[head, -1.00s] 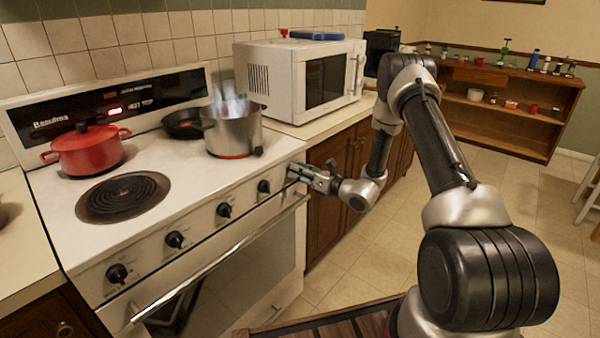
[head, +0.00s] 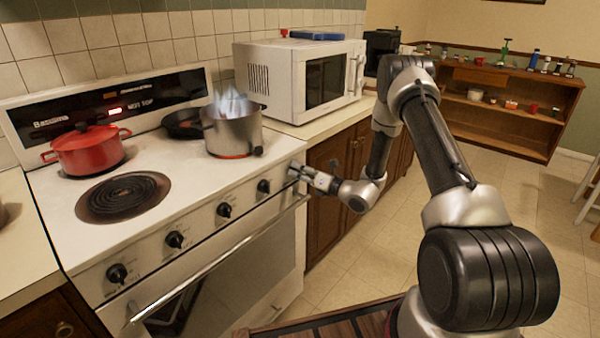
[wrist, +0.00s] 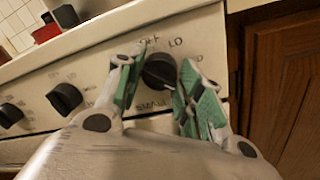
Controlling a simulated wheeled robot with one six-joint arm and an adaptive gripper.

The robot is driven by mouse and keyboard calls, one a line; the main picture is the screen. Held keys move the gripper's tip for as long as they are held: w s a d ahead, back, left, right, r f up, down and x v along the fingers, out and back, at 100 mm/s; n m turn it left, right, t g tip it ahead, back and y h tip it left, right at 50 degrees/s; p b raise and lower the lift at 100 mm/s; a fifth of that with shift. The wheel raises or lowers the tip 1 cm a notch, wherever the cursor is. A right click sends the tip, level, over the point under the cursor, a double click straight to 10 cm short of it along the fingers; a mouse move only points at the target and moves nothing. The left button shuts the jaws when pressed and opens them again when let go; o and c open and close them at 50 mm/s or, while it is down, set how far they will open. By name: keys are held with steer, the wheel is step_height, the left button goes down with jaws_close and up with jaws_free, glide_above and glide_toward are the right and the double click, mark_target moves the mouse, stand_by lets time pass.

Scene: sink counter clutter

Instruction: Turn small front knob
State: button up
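The small front knob (wrist: 158,72) is black and round, at the right end of the stove's front panel in the wrist view. Lettering starting "SMALL" shows below it, partly covered; "LO" is printed at its upper right. My gripper (wrist: 162,68) has one green-padded finger on each side of the knob. In the head view my gripper (head: 296,172) is at the right end of the panel and hides this knob.
Several other black knobs, such as the nearest one (head: 263,186), line the panel above the oven handle (head: 215,258). A steel pot (head: 234,137) with flames at its top and a red pot (head: 88,150) stand on the stove. Wooden cabinets (head: 335,165) are to the right.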

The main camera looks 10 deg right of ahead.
steer(key=o, duration=0.3)
steer(key=v, duration=1.2)
steer(key=shift+f, duration=0.1)
